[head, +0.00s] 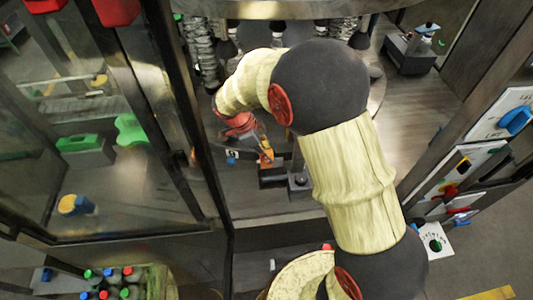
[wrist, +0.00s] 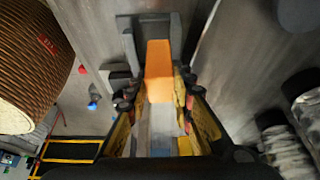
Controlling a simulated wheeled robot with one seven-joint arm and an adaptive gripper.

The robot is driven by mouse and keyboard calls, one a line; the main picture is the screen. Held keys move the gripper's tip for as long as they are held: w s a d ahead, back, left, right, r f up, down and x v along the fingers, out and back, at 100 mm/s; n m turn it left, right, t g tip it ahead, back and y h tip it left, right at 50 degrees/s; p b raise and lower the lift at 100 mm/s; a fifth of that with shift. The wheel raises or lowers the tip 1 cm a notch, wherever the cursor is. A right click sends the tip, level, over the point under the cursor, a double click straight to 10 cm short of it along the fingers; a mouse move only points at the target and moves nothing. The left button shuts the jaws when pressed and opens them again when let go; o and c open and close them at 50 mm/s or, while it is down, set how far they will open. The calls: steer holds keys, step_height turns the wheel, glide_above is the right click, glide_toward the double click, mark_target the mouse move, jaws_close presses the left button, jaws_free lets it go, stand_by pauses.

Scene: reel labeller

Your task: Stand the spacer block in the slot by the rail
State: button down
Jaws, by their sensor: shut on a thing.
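The spacer block (wrist: 158,62) is a long block with an orange face; a pale grey part shows behind it between my fingers in the wrist view. My gripper (wrist: 158,97) is shut on it, one finger on each side. The orange block also shows small in the head view (head: 266,158), below my gripper (head: 257,144). A dark grey bracket (wrist: 150,25) with upright walls is at the block's far end in the wrist view; it looks like the slot by the rail. Whether the block is inside it or just above it, I cannot tell.
A dark post with a knob (head: 299,182) stands close right of the block. A glass door frame (head: 185,120) is on the left. A brown ribbed reel (wrist: 35,60) is at the wrist view's left. Bottles (head: 110,280) stand in a crate at the lower left.

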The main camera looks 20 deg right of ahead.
steer(key=shift+f+b, duration=1.8)
steer(key=shift+f, duration=0.25)
steer(key=shift+s+r, duration=0.1)
steer(key=shift+r, duration=0.25)
steer(key=shift+f+b, duration=0.15)
steer(key=shift+b, duration=0.15)
steer(key=shift+f, duration=0.2)
steer(key=shift+w+r+b, duration=0.2)
steer(key=shift+r+b, duration=0.1)
steer(key=shift+r, duration=0.05)
steer(key=shift+f, duration=0.1)
